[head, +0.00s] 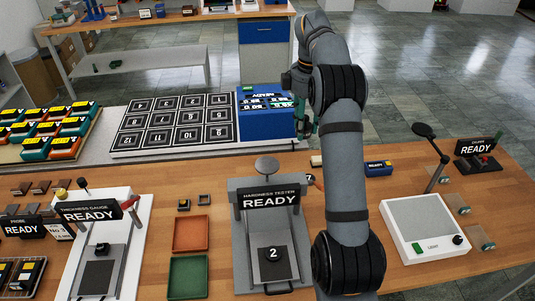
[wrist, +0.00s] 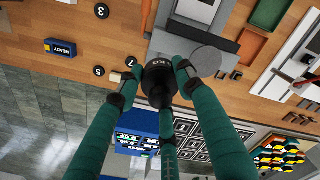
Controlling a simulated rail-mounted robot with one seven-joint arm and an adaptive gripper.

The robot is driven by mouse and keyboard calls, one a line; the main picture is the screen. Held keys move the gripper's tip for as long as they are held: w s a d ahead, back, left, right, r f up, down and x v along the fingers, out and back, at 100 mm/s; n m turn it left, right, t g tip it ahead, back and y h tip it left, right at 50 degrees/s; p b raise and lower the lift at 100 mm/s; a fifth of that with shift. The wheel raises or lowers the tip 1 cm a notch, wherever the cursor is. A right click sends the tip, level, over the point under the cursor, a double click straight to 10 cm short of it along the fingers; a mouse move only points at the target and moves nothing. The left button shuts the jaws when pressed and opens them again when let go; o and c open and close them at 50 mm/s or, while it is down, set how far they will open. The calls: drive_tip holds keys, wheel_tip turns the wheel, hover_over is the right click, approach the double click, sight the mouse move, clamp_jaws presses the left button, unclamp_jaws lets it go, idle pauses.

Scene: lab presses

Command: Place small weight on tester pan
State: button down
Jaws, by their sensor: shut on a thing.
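In the wrist view my gripper (wrist: 157,80) has its teal fingers closed around a black round weight (wrist: 158,72) with pale lettering that I cannot read fully. The hardness tester (head: 262,215) stands at front centre in the head view, its screen reading READY. Its grey round pan (head: 266,166) is on top and looks empty; the pan (wrist: 205,62) also shows just right of the held weight in the wrist view. A black weight marked 2 (head: 272,254) sits on the tester's lower plate. In the head view my arm mostly hides the gripper (head: 306,112) and the held weight.
Black discs marked 3 (wrist: 100,12), 5 (wrist: 98,71) and 7 (wrist: 131,62) lie on the wooden bench. A blue READY box (head: 378,168) is right of my arm. A blue device (head: 265,122) and a numbered grid board (head: 178,122) stand behind the tester.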

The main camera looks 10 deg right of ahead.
hover_over(267, 164)
wheel_tip(267, 164, down, 6)
drive_tip(key=shift+f, duration=0.1)
drive_tip(key=shift+f+p, duration=0.75)
drive_tip(key=shift+f, duration=1.35)
drive_tip(key=shift+f, duration=0.1)
drive_tip(key=c, duration=1.6)
unclamp_jaws()
drive_tip(key=shift+s+f, duration=0.1)
drive_tip(key=shift+f, duration=0.05)
drive_tip(key=o, duration=0.3)
drive_tip(key=shift+o, duration=0.7)
drive_tip(key=shift+r, duration=0.75)
wheel_tip(267, 164, up, 11)
